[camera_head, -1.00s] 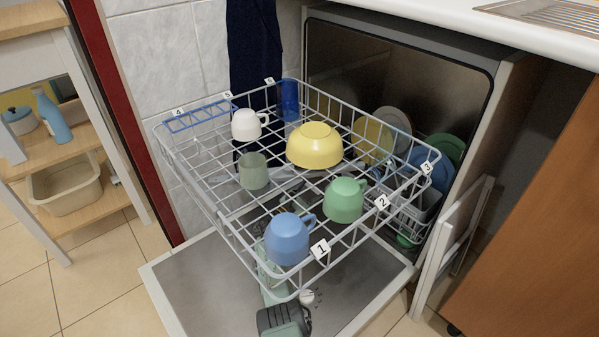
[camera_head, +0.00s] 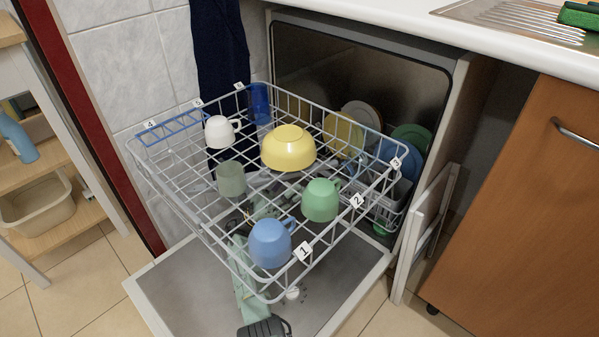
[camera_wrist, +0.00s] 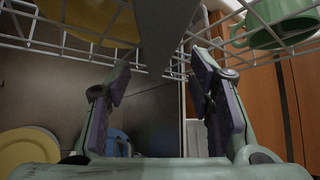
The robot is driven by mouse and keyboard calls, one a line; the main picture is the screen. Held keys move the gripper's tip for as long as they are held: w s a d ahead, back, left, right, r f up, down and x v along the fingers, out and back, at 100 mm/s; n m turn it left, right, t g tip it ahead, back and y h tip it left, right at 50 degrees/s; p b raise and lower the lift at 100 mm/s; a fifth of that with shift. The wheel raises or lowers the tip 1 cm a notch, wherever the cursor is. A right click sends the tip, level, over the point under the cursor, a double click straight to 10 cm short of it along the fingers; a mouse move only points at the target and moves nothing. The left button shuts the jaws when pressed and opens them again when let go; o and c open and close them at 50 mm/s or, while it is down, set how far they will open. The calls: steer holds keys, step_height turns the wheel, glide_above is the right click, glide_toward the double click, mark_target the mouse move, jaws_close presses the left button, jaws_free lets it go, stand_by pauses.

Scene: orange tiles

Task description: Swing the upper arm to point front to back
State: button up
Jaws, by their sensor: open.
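The upper spray arm (camera_wrist: 170,30) is a dark grey bar under the upper rack. In the wrist view it hangs close in front of the camera at the top middle, and most of its length is out of frame. The upper rack (camera_head: 176,213) is pulled out over the lowered door. My gripper (camera_wrist: 160,76) is open below the rack, with one finger on each side of the spray arm's near end. I cannot tell whether the fingers touch it. In the head view the rack and its dishes largely hide the gripper and the spray arm.
The rack holds a blue mug (camera_head: 270,243), green mug (camera_head: 320,200), yellow bowl (camera_head: 288,149), white cup (camera_head: 219,132), grey-green cup (camera_head: 231,179) and blue glass (camera_head: 259,104). Plates (camera_head: 361,114) stand behind in the lower rack. The open door (camera_head: 190,295) lies below my arm.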

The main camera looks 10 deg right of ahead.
steer(key=shift+x, duration=1.5)
steer(key=shift+c, duration=0.2)
jaws_close()
